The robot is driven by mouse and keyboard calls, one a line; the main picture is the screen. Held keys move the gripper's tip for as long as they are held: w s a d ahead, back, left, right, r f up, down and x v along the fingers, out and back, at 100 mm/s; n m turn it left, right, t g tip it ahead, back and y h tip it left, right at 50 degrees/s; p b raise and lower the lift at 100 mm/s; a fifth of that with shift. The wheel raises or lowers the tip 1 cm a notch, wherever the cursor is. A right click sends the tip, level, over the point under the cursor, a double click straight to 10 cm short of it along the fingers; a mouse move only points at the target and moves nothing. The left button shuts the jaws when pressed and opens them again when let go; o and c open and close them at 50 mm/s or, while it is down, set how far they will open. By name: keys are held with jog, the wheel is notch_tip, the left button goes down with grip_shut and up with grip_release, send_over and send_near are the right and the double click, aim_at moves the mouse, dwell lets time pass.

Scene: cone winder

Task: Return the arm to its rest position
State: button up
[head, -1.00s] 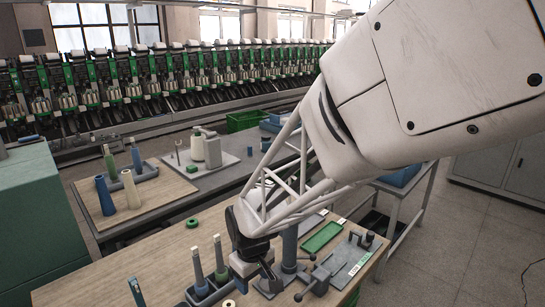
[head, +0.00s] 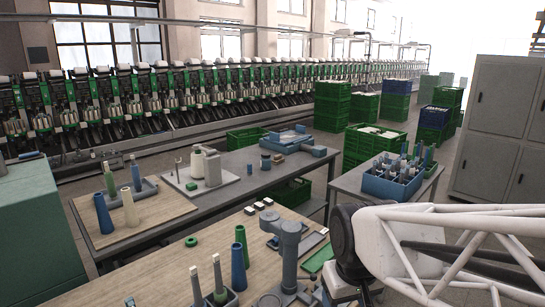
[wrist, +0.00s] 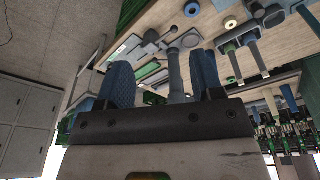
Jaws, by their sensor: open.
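My gripper (wrist: 163,80) shows in the wrist view as two blue textured fingers spread apart, with nothing held between them. A grey post (wrist: 175,75) shows between the fingers in that view, but it stands on the bench beyond them. In the head view my white lattice arm comes in from the right edge to a dark wrist at the lower right, beside the front bench (head: 150,268). The fingertips are hidden or cut off there. The grey post with its rounded top (head: 290,250) stands left of the wrist, apart from it.
Tall green and blue cones (head: 238,262) and a green ring (head: 191,241) stand on the front bench. A green tray (head: 318,258) lies near my wrist. A blue crate of bobbins (head: 393,182) sits on a side table behind my arm. Floor shows farther back.

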jog(key=s+d+r+m, duration=0.2)
jog(key=s+d, duration=0.3)
jog(key=s, duration=0.2)
jog(key=shift+r+m+t, duration=0.15)
jog(key=shift+m+t, duration=0.15)
jog(key=shift+a, duration=0.1)
dwell(1.1)
